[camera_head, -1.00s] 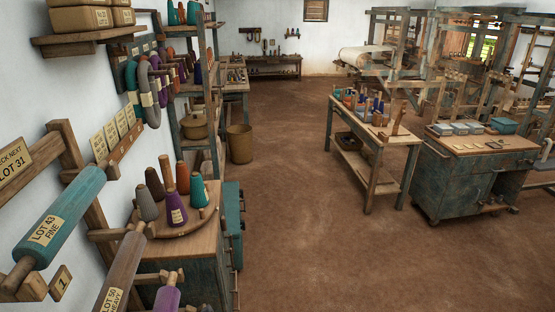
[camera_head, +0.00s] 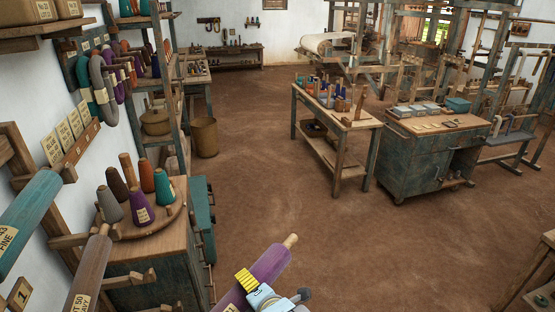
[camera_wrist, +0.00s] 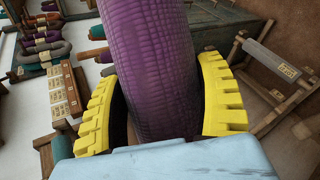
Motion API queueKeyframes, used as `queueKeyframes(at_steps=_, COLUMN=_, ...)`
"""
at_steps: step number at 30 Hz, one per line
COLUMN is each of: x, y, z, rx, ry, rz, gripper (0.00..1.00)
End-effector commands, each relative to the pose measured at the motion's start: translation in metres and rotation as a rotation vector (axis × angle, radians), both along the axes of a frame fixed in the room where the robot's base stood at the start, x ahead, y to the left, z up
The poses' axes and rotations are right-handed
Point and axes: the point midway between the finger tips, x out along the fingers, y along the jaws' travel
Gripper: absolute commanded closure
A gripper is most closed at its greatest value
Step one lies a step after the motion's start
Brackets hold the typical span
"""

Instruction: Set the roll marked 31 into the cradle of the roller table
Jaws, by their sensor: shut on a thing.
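My gripper (camera_head: 250,285) is at the bottom of the head view, shut around a purple roll (camera_head: 269,264). The roll slants up to the right, with a bare wooden end pin. Part of a pale label shows at its lower end, but I cannot read a number on it. In the wrist view the purple roll (camera_wrist: 150,60) lies between the yellow ribbed fingers of my gripper (camera_wrist: 160,100). The roller table and its cradle cannot be clearly made out in either view.
A wall rack holds a teal roll (camera_head: 28,215) and a brown roll (camera_head: 90,270) at left. A cabinet with yarn cones (camera_head: 142,206) stands beside them. A work table (camera_head: 335,158) and a blue cabinet (camera_head: 425,165) stand right. The brown floor between is clear.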

Motion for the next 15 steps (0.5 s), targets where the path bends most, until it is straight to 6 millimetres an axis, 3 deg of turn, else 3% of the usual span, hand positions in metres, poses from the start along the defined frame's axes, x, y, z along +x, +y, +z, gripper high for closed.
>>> queueKeyframes(at_steps=3, x=-0.004, y=-0.025, z=0.009, rx=-0.004, ry=-0.004, rz=-0.077, gripper=0.69)
queueKeyframes(at_steps=9, x=-0.011, y=-0.054, z=0.019, rx=-0.002, ry=-0.004, rz=-0.175, gripper=0.69)
queueKeyframes(at_steps=15, x=-0.015, y=-0.066, z=0.031, rx=0.003, ry=-0.001, rz=-0.210, gripper=0.69)
